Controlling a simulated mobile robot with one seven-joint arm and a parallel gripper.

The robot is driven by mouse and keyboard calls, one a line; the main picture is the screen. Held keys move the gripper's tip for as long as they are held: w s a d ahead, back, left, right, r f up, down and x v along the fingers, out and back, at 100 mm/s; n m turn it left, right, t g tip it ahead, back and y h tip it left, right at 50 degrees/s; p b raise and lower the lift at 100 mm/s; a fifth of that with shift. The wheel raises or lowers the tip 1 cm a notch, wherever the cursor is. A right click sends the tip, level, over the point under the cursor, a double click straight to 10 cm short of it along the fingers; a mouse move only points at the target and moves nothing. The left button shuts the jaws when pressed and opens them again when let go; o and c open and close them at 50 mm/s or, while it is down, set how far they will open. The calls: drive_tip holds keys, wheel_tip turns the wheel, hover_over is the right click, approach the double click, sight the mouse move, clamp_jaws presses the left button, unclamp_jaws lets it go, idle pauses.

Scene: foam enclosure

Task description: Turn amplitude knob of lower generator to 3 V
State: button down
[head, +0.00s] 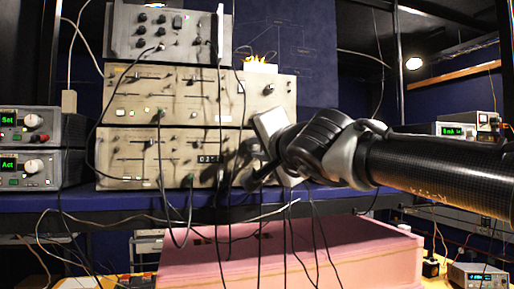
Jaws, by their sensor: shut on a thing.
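A similar generator (150,95) and a smaller box (200,38) are stacked above. Two instruments (45,130) stand at left. Several cables hang before the panels, close to my gripper. A pink foam block (340,255) lies below the blue shelf edge (130,203).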

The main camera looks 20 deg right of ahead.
drive_tip(key=m, duration=0.7)
drive_tip(key=shift+f, duration=0.1)
drive_tip(key=m, duration=0.4)
drive_tip(key=shift+h, duration=0.3)
drive_tip(key=m, duration=0.3)
drive_tip(key=shift+f+m+t, duration=0.1)
drive_tip(key=shift+m+t, duration=0.2)
drive_tip(key=shift+m, duration=0.1)
drive_tip(key=m, duration=0.3)
drive_tip(key=shift+m+h, duration=0.4)
drive_tip(key=m, duration=0.3)
drive_tip(key=shift+a+m, duration=0.1)
drive_tip(key=shift+m, duration=0.3)
drive_tip(key=m, duration=0.6)
drive_tip(key=shift+m+h, duration=0.3)
drive_tip(key=shift+m, duration=0.1)
drive_tip(key=c, duration=1.7)
unclamp_jaws()
